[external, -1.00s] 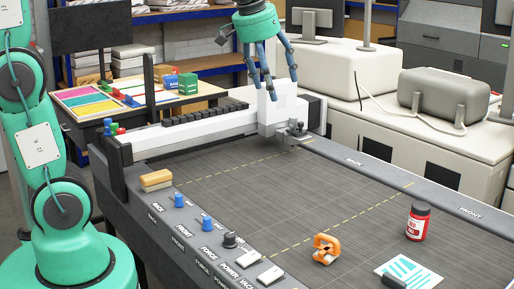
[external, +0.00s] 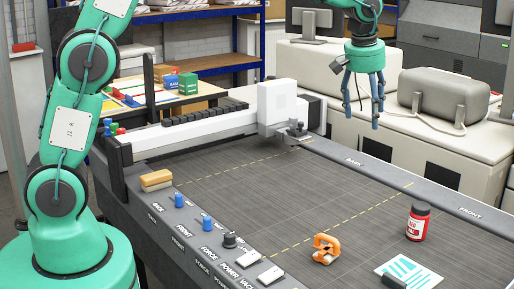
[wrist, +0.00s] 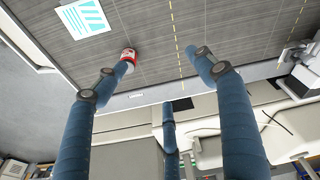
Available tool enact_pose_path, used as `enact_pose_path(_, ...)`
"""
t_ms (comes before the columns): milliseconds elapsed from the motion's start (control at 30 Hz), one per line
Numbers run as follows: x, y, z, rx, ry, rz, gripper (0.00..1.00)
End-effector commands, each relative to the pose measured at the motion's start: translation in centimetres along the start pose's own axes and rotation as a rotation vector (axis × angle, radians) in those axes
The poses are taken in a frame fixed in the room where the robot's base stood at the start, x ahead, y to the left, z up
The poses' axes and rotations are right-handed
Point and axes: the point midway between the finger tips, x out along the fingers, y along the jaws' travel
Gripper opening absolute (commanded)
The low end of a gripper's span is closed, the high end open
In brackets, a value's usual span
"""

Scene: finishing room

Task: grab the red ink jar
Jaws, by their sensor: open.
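The red ink jar (external: 418,222) stands upright on the dark cutting table, toward the right, with a dark cap and a white label. It also shows in the wrist view (wrist: 128,55), partly covered by the tip of the left finger. My gripper (external: 363,115) is open and empty, fingers pointing down. It hangs in the air to the upper left of the jar in the external view, well above the table and apart from the jar.
An orange clamp-like tool (external: 326,249) lies left of the jar. A white card with teal stripes (external: 409,274) lies in front, a dark object on it. A white gantry (external: 205,128) spans the table's far left. The table around the jar is mostly clear.

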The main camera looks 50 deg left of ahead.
Motion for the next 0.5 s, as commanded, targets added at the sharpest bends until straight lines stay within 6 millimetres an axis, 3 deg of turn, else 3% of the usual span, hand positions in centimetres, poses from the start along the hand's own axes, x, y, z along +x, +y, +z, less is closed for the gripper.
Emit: enact_pose_path(500,10.9,10.2,-0.8,-0.118,-0.033,-0.06,0.7)
